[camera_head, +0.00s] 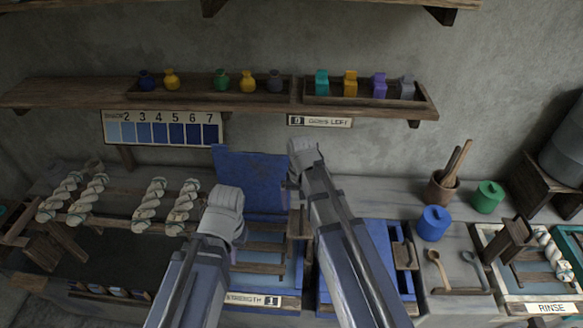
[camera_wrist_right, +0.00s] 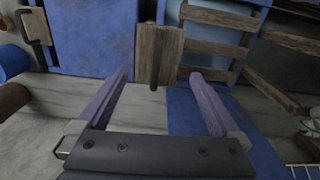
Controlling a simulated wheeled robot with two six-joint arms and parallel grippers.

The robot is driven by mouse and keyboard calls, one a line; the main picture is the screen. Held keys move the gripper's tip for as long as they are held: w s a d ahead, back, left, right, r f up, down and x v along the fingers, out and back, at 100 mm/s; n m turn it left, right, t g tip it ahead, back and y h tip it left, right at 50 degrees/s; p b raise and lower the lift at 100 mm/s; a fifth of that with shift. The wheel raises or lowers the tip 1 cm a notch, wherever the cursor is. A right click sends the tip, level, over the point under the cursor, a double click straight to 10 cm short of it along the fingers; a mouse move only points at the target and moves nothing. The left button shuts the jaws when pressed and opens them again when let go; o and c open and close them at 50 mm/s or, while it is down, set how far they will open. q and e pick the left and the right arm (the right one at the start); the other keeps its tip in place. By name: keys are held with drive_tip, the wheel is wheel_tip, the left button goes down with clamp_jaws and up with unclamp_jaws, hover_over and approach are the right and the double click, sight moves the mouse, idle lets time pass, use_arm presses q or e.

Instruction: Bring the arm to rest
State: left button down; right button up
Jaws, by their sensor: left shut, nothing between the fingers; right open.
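My left gripper (camera_head: 222,207) is in the middle of the head view, in front of the blue raised panel (camera_head: 250,178). It is shut, with nothing seen in it. My right gripper (camera_head: 303,152) is higher and further right, near the panel's right edge. In the right wrist view its two purple-grey fingers are apart (camera_wrist_right: 160,90), with nothing held between them. A wooden handle-like block (camera_wrist_right: 159,55) shows beyond the fingertips, between blue surfaces. My forearms hide part of the bench in the head view.
The wall shelf (camera_head: 60,93) with small bottles and blocks runs above both grippers. Twisted white skeins (camera_head: 150,205) hang at left. Blue and green pots (camera_head: 433,223) (camera_head: 487,197), spoons (camera_head: 440,270) and a rinse tray (camera_head: 490,240) stand at right.

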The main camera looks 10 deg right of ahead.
drive_tip(key=s+a+f+n+b, duration=0.2)
drive_tip(key=s+a+n, duration=0.1)
drive_tip(key=s+a, duration=0.2)
drive_tip(key=s+a+f+n+h+b, duration=0.1)
drive_tip(key=s+a+f+n+b, duration=0.1)
drive_tip(key=s, duration=0.6)
drive_tip(key=a+f+n, duration=0.1)
drive_tip(key=a, duration=0.1)
drive_tip(key=shift+s+a+n, duration=0.3)
drive_tip(key=shift+a, duration=0.05)
